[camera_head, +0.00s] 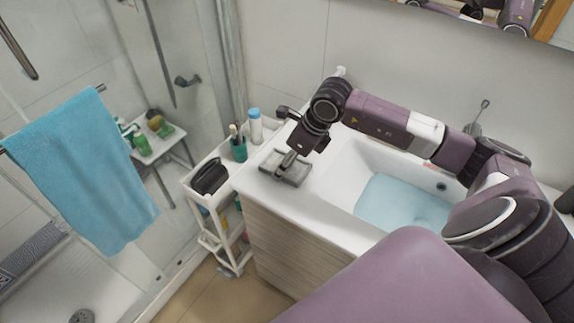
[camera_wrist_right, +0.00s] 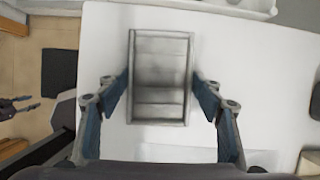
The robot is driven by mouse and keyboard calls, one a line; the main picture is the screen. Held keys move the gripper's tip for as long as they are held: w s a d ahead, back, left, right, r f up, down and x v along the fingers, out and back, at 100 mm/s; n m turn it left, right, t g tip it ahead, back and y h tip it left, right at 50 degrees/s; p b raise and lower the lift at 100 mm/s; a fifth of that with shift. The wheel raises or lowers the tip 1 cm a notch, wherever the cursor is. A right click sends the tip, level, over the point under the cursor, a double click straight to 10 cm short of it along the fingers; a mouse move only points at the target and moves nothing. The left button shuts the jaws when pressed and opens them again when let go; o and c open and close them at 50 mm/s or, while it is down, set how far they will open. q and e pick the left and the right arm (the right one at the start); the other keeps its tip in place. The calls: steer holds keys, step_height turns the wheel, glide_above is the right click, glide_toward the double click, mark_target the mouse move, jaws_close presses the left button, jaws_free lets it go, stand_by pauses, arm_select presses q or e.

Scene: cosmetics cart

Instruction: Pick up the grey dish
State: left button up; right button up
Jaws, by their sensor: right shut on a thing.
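The grey dish (camera_head: 285,172) is a rectangular, ribbed tray at the left end of the white sink counter. In the right wrist view the dish (camera_wrist_right: 160,78) lies between my right gripper's two blue-padded fingers (camera_wrist_right: 161,88), one at each long side. My right gripper (camera_head: 289,158) is shut on the dish from above in the head view. The dish appears to be at counter level; I cannot tell whether it is lifted. My left gripper (camera_wrist_right: 18,104) shows small at the left edge of the right wrist view, its fingers apart and empty, away from the dish.
The counter (camera_head: 320,207) holds a basin with blue water (camera_head: 400,203) to the right. A white cart (camera_head: 192,182) stands left of it, with a black pouch (camera_head: 209,176), a green cup (camera_head: 238,150) and a bottle (camera_head: 255,127). A blue towel (camera_head: 85,170) hangs farther left.

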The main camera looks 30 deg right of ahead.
steer(key=shift+w+r, duration=0.1)
steer(key=shift+r, duration=0.45)
step_height(320, 180, up, 19)
steer(key=b, duration=0.2)
steer(key=shift+b, duration=0.4)
steer(key=o, duration=0.5)
steer(key=c, duration=0.3)
steer(key=shift+f, duration=0.15)
steer(key=shift+c, duration=0.2)
